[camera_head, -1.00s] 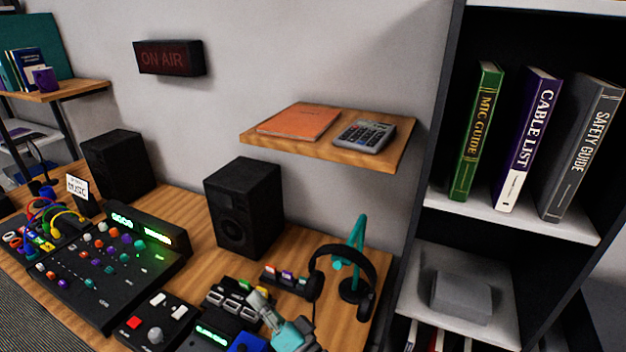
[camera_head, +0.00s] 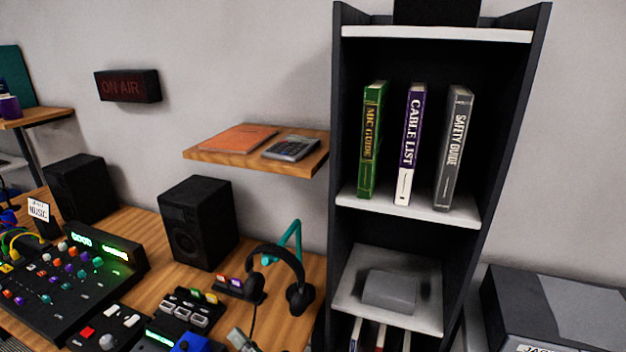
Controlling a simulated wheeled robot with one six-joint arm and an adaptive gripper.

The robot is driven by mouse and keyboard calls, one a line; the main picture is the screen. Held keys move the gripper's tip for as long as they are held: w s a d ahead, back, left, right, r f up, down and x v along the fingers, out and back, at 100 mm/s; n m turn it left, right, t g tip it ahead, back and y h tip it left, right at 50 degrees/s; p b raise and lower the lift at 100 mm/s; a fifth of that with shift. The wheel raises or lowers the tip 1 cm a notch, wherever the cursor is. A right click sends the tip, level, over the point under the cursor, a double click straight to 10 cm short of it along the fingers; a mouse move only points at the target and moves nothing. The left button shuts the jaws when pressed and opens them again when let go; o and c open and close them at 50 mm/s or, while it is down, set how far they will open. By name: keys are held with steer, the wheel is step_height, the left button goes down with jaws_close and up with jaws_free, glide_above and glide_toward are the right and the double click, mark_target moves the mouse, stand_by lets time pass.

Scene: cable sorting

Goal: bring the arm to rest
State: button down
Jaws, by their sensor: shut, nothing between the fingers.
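My gripper (camera_head: 240,340) shows only as a grey tip at the bottom edge of the head view, in front of the desk. It is shut and holds nothing. The rest of my arm is out of view below. Black headphones (camera_head: 279,264) hang on a teal stand (camera_head: 290,240) just behind and to the right of the gripper.
The desk carries a mixer (camera_head: 75,275), a speaker (camera_head: 197,222), a small device with grey keys (camera_head: 190,308) and a blue object (camera_head: 190,343). A wall shelf (camera_head: 215,158) and a tall bookcase (camera_head: 343,130) stand behind. A dark box (camera_head: 550,305) is at lower right.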

steer(key=s+d+f+m+t+h, duration=0.1)
steer(key=s+d+f+h, duration=0.4)
steer(key=s+d+f, duration=0.4)
steer(key=s+d+f+m+t+h, duration=0.1)
steer(key=s+d+f+h, duration=0.5)
steer(key=d, duration=0.6)
steer(key=s+d+h, duration=0.3)
steer(key=s+d, duration=0.5)
steer(key=s, duration=0.5)
steer(key=s+d+r+n+h, duration=0.2)
steer(key=s+r, duration=0.4)
steer(key=s, duration=0.6)
steer(key=shift+d+r+n, duration=0.2)
steer(key=shift+d+n, duration=0.3)
steer(key=shift+d, duration=0.2)
